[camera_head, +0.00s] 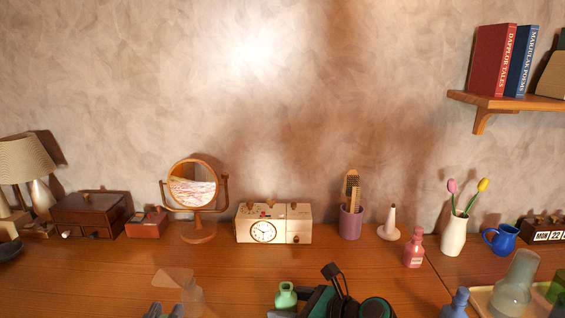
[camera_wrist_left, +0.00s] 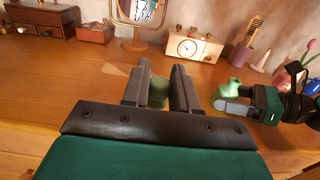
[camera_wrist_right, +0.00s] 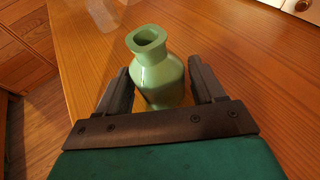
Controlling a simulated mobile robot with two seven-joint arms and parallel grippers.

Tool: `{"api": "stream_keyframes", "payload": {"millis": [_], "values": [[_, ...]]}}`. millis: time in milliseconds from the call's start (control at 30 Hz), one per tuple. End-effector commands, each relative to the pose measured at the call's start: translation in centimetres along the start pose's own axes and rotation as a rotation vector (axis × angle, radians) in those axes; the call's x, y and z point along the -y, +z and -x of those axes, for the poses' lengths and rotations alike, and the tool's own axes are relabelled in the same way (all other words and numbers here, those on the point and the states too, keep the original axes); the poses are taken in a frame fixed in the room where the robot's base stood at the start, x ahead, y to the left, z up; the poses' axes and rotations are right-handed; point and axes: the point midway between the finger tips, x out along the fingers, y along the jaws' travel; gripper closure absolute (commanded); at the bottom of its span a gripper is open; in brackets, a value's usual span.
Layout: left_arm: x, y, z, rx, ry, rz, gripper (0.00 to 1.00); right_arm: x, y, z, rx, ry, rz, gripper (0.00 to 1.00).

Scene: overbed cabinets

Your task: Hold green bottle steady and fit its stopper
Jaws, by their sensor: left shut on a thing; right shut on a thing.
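The green bottle (camera_head: 286,297) is upright at the front middle of the desk, its mouth open. My right gripper (camera_wrist_right: 162,85) is shut around its body, one finger on each side. The bottle (camera_wrist_right: 158,75) fills the gap in the right wrist view, and it also shows in the left wrist view (camera_wrist_left: 234,86). My left gripper (camera_wrist_left: 159,88) is shut on a small dark green piece (camera_wrist_left: 159,93), which looks like the stopper; the fingers partly hide it. In the head view my left gripper (camera_head: 166,311) is at the bottom edge, left of the bottle and apart from it.
Behind stand a mirror (camera_head: 194,190), a clock box (camera_head: 273,223), a brush cup (camera_head: 350,222) and a pink bottle (camera_head: 413,250). At right are a blue bottle (camera_head: 457,303) and a tray (camera_head: 481,296) with glassware. A faint pale shape lies near my left gripper. Desk between the grippers is clear.

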Motion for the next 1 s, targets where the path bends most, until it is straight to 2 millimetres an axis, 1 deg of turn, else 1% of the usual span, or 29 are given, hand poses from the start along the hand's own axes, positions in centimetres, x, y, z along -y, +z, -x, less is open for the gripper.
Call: {"api": "stream_keyframes", "payload": {"millis": [267,367,433,467,567,600,667,700,800,900,1000], "values": [[0.2,0.0,-0.3,0.001,-0.002,0.001,1.00,0.0,-0.1,0.0,-0.001,0.000,0.000,0.64],[1.1,0.0,-1.2,0.003,-0.012,0.000,1.00,0.0,0.0,0.0,-0.001,0.000,0.000,0.64],[2.2,0.0,-2.4,0.005,-0.025,0.002,1.00,0.0,0.0,0.0,-0.001,0.000,0.000,0.64],[2.8,0.1,-3.0,0.006,-0.032,0.002,1.00,0.0,0.0,0.0,-0.001,0.000,0.000,0.64],[5.3,0.4,-5.2,0.009,-0.068,0.001,1.00,0.0,0.0,0.0,-0.001,0.000,0.000,0.64],[6.5,0.6,-6.2,0.009,-0.085,0.002,1.00,0.0,0.0,0.0,-0.001,0.000,0.000,0.64],[8.2,1.1,-7.5,0.009,-0.110,0.000,1.00,0.0,0.0,0.0,-0.001,0.000,0.000,0.64],[9.4,1.4,-8.3,0.008,-0.129,0.001,1.00,0.0,0.0,0.0,-0.001,0.000,0.000,0.64],[12.4,2.4,-10.2,0.007,-0.177,0.000,1.00,0.0,0.0,0.0,-0.001,0.000,0.000,0.64],[15.0,3.5,-11.7,0.006,-0.218,-0.001,1.00,0.0,0.0,0.0,-0.001,0.000,0.000,0.64],[17.0,4.4,-12.7,0.004,-0.250,-0.002,1.00,0.0,-0.1,0.0,-0.001,0.000,0.000,0.64]]}}
